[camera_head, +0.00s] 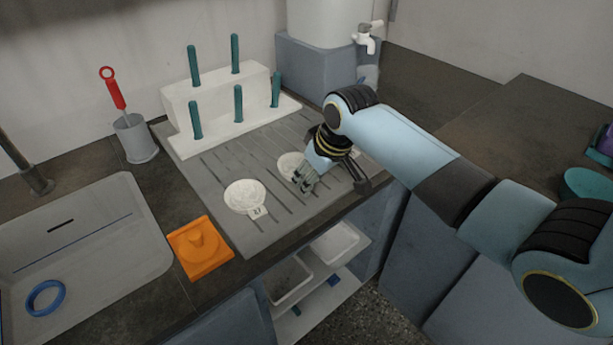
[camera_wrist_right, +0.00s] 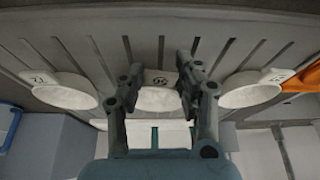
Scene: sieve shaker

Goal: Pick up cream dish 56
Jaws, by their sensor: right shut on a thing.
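Cream dish 56 (camera_wrist_right: 157,100) is in the middle of the right wrist view, with its numbered tab (camera_wrist_right: 160,78) between my fingers. In the head view the dish (camera_head: 287,162) lies on the grey grooved board, partly hidden by my gripper. My right gripper (camera_head: 303,183) is shut on the tab of this dish; its fingers also show in the right wrist view (camera_wrist_right: 160,68). I cannot tell whether the dish is clear of the board. My left gripper is not in view.
A similar cream dish (camera_head: 244,195) lies to the left. Another (camera_wrist_right: 66,92), mostly hidden by my arm in the head view, lies on the other side. A white rack with teal pegs (camera_head: 215,105) stands behind. An orange block (camera_head: 200,248) and a sink (camera_head: 85,255) are left.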

